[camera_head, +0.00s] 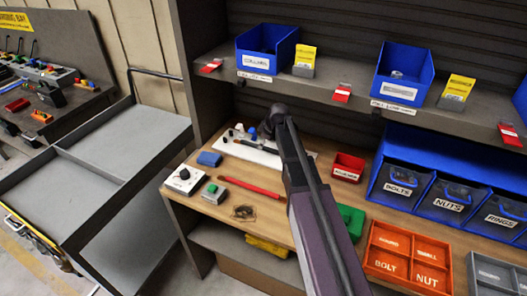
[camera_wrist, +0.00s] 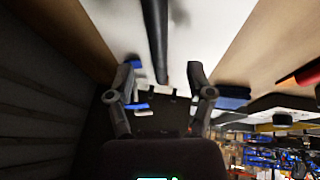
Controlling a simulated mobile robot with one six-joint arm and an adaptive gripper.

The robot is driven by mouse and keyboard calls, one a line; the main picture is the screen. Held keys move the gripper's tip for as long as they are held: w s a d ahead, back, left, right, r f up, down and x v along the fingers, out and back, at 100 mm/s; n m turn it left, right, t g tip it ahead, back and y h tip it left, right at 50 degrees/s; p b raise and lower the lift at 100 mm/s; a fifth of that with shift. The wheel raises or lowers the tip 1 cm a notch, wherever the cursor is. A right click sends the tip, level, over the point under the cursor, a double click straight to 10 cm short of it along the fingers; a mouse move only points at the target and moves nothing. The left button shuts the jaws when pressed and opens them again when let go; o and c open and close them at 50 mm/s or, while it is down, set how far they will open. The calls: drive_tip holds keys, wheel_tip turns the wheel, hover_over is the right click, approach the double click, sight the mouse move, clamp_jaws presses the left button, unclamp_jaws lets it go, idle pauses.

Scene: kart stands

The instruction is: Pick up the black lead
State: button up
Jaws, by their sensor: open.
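My gripper (camera_wrist: 160,77) shows in the wrist view with its two dark fingers apart and nothing between their pads. A long black thing (camera_wrist: 155,38), possibly the black lead, runs down from the top edge over a white surface, its end near the gap between the fingertips. I cannot tell whether it touches them. In the head view my arm reaches over the white mat (camera_head: 256,153) on the wooden bench and hides part of it; the gripper itself is not clear there. Small black pieces (camera_head: 231,134) lie at the mat's left. A dark coil (camera_head: 243,212) lies nearer the front.
A blue block (camera_head: 209,158), a white dial box (camera_head: 184,181), a grey box with a green button (camera_head: 214,193) and a red rod (camera_head: 248,187) lie left of my arm. A red bin (camera_head: 348,167) and an orange tray (camera_head: 408,257) stand right. A shelf (camera_head: 335,88) overhangs behind.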

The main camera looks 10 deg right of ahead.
sight(264, 148)
drive_tip(key=shift+b+x, duration=1.3)
drive_tip(key=shift+x, duration=0.55)
drive_tip(key=shift+r, duration=0.1)
clamp_jaws()
